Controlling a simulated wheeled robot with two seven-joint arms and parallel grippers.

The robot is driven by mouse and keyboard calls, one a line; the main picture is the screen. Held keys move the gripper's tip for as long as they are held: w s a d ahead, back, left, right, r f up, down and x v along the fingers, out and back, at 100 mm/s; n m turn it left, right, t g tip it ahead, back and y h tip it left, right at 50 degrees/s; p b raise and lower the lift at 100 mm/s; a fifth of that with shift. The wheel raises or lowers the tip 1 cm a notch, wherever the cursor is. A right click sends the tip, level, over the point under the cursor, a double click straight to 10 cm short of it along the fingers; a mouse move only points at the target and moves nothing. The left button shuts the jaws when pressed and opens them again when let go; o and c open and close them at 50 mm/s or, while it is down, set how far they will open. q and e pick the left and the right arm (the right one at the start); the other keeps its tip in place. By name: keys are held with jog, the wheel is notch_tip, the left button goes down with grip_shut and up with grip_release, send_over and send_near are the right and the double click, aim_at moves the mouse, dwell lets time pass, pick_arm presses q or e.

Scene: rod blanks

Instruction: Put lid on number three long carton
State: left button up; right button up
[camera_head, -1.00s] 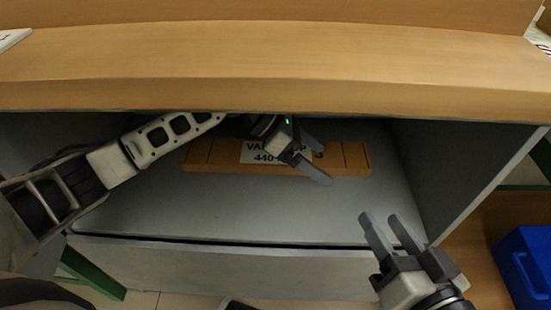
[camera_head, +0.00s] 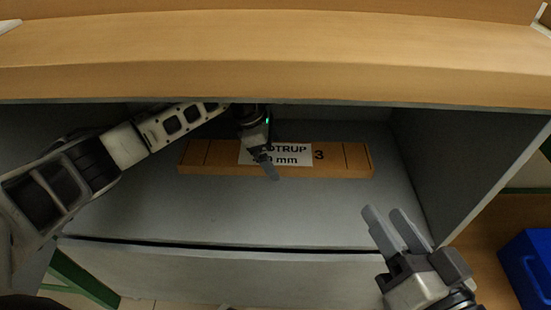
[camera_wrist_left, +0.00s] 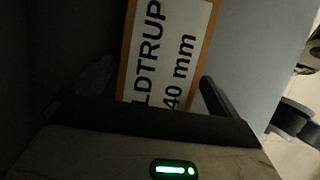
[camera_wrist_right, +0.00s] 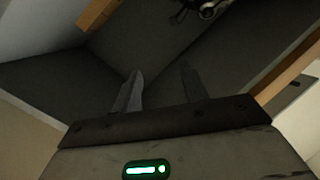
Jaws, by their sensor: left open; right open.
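The long orange-brown carton (camera_head: 222,154) marked 3 lies on the grey shelf inside the cabinet, its white label (camera_head: 300,153) partly covered by my left gripper. My left gripper (camera_head: 268,172) is open above the label; in the left wrist view the label (camera_wrist_left: 165,60) lies ahead between its fingers. My right gripper (camera_head: 392,228) is open and empty at the right front of the compartment, apart from the carton. In the right wrist view a corner of the carton (camera_wrist_right: 95,14) shows at the top. I cannot make out a separate lid.
The wooden worktop (camera_head: 270,75) overhangs the compartment above my left arm. Grey side walls (camera_head: 455,165) bound it. The shelf (camera_head: 230,215) in front of the carton is clear. A blue bin (camera_head: 525,270) stands at the lower right.

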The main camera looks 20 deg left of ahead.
pick_arm(q)
jog(key=c, duration=0.9)
jog(key=shift+o, duration=0.2)
jog(key=shift+r, duration=0.15)
